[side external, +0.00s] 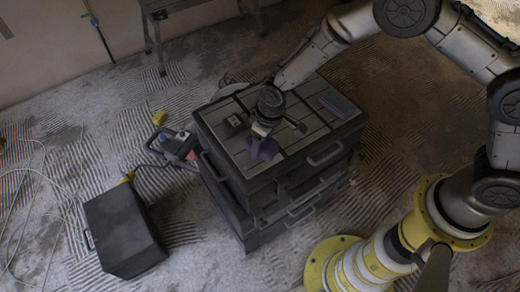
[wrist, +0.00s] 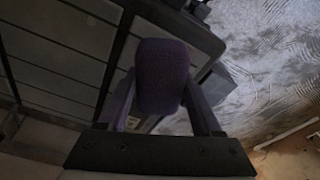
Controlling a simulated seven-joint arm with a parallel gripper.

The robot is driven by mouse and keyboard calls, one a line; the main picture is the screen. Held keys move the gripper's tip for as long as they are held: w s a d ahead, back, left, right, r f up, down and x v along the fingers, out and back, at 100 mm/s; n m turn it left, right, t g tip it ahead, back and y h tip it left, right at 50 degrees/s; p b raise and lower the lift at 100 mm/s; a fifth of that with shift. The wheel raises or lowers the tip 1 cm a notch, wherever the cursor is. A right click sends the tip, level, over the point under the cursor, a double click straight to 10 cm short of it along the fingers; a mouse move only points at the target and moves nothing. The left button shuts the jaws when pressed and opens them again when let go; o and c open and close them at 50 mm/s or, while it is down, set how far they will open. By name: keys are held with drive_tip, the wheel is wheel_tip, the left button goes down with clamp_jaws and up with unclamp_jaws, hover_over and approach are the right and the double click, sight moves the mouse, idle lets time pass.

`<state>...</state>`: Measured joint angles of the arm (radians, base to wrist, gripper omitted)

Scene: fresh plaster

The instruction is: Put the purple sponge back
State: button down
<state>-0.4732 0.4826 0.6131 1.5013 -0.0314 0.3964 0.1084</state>
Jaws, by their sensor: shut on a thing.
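The purple sponge (wrist: 162,75) fills the middle of the wrist view as a dark, rounded block. My gripper (side external: 262,146) is shut on it, with one finger on each side. In the side view my gripper points down over the front left part of the dark toolbox (side external: 322,159). Purple shows at the fingertips there, but sponge and fingers are hard to tell apart. Whether the sponge touches the lid is unclear. In the wrist view the sponge is in front of the toolbox's edge, with floor beyond.
A flat purple and teal block (side external: 338,105) lies on the lid's right part, and a small pale item (side external: 234,121) on its left. A dark case (side external: 122,231) and a dark tool (side external: 177,143) with a cable are on the ridged floor at left. A trestle (side external: 165,12) stands behind.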

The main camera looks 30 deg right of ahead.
sight(266, 143)
drive_tip(key=shift+w+a+f, duration=0.2)
drive_tip(key=shift+w+f, duration=0.15)
drive_tip(key=shift+f, duration=1.55)
drive_tip(key=shift+f, duration=0.15)
drive_tip(key=shift+c, duration=0.3)
unclamp_jaws()
drive_tip(key=r, duration=0.4)
drive_tip(key=s+r, duration=0.1)
drive_tip(key=r, duration=0.7)
drive_tip(key=shift+s+d+r, duration=0.1)
drive_tip(key=shift+s+d, duration=0.3)
drive_tip(key=shift+r, duration=0.1)
